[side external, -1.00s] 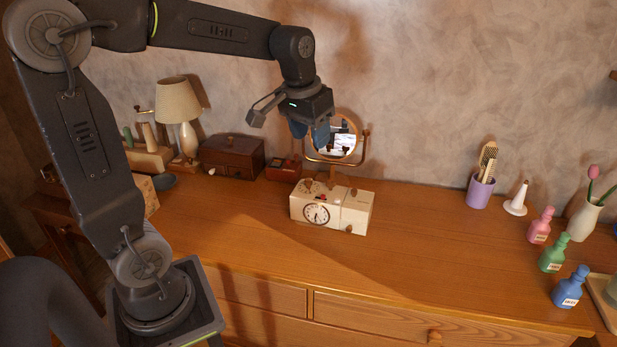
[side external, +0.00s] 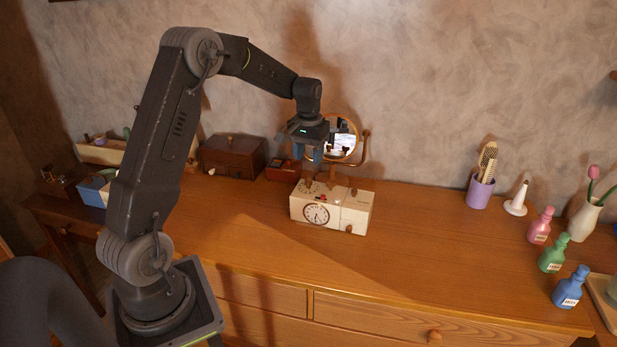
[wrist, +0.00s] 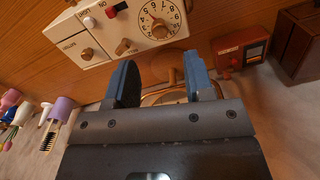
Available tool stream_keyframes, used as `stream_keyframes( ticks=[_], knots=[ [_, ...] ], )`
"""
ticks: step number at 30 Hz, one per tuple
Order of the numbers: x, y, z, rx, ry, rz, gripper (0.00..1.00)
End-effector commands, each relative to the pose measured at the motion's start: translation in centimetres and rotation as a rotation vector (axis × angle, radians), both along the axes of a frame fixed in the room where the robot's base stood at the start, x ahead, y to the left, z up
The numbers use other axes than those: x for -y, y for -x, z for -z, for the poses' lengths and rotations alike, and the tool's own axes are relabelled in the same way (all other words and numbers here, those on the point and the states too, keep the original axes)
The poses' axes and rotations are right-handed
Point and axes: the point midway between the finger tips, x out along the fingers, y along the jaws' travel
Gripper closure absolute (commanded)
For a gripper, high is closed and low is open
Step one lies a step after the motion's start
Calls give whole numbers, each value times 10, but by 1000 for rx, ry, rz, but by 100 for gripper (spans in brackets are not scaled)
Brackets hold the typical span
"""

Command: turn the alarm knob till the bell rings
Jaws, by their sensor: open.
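A cream clock box (side external: 327,216) stands on the wooden dresser, with a round clock face (side external: 316,214) on its front. Its top, seen in the wrist view (wrist: 125,43), carries a numbered dial (wrist: 159,18) with a brown pointer knob at its centre. Several small brown knobs also show on the box, one on its right part (wrist: 87,54); I cannot read which label says alarm.
A round mirror (side external: 341,140) stands close behind the box. A small red box (side external: 283,169) and a brown chest (side external: 232,156) are to its left. A purple cup (side external: 479,192) and several bottles stand far right. The dresser top right of the clock is clear.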

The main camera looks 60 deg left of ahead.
Motion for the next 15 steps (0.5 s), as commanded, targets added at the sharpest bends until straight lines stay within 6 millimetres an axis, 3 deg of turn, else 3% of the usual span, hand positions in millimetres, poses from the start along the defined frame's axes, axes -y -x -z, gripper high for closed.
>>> stream_keyframes(
  ticks=[6,15],
  knots=[
    [0,0,44,-3,2,1,52],
    [0,0,72,0,0,1,52]
  ],
)
